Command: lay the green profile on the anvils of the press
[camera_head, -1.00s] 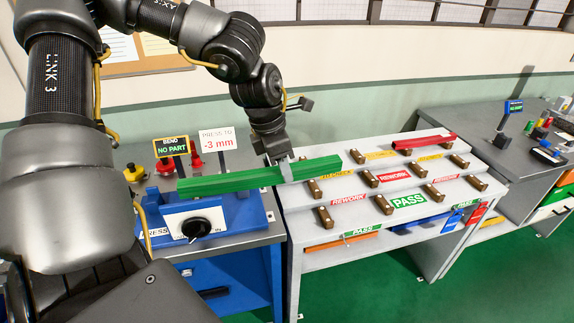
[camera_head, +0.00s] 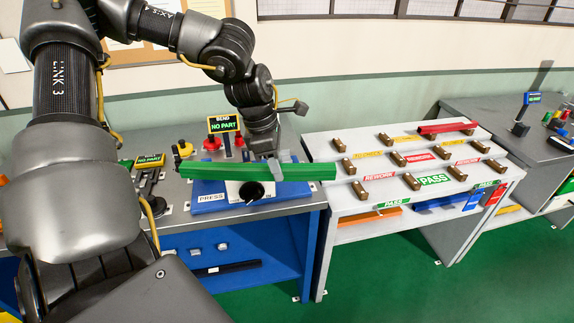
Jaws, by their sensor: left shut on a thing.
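The green profile (camera_head: 225,171) is a long straight bar, held level across the picture in the camera_head view. My left gripper (camera_head: 272,165) is shut on it, right of its middle. The blue press (camera_head: 210,199) stands on the grey bench behind and below the profile, with a black knob on a white front plate and a sign reading "BEND NO PART" (camera_head: 224,124). The profile hangs in front of the press's upper part and hides the anvils, so I cannot tell the gap to them. My right gripper is not in view.
A white stepped rack (camera_head: 330,204) with brown rests and PASS, REWORK and TO CHECK labels stands to the right. A red profile (camera_head: 447,127) lies on its top step. A yellow-and-black button (camera_head: 183,147) and another gauge (camera_head: 150,161) are at the left.

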